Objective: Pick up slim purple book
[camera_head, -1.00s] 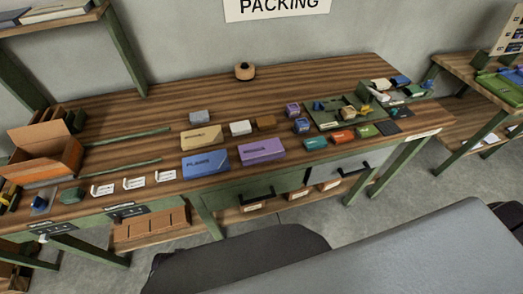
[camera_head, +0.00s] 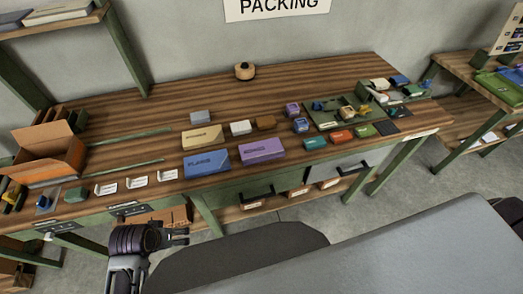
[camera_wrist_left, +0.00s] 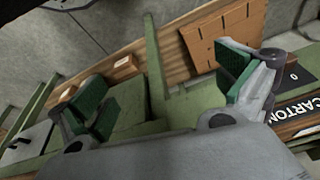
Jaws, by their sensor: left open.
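The slim purple book (camera_head: 261,150) lies flat near the front edge of the wooden table in the head view. A blue book (camera_head: 206,163) lies just left of it and a tan book (camera_head: 202,138) lies behind the blue one. My left gripper (camera_head: 184,236) is in front of and below the table edge, left of the purple book and apart from it. In the left wrist view its green-padded fingers (camera_wrist_left: 163,85) are spread with nothing held between them. The purple book does not show in the wrist view. My right gripper is not in view.
Small white, brown and grey boxes stand behind the books. A green tray (camera_head: 332,112) and several small coloured boxes lie to the right. An open cardboard box (camera_head: 45,155) stands at the left. The table front has drawers and legs (camera_head: 206,218) near my gripper.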

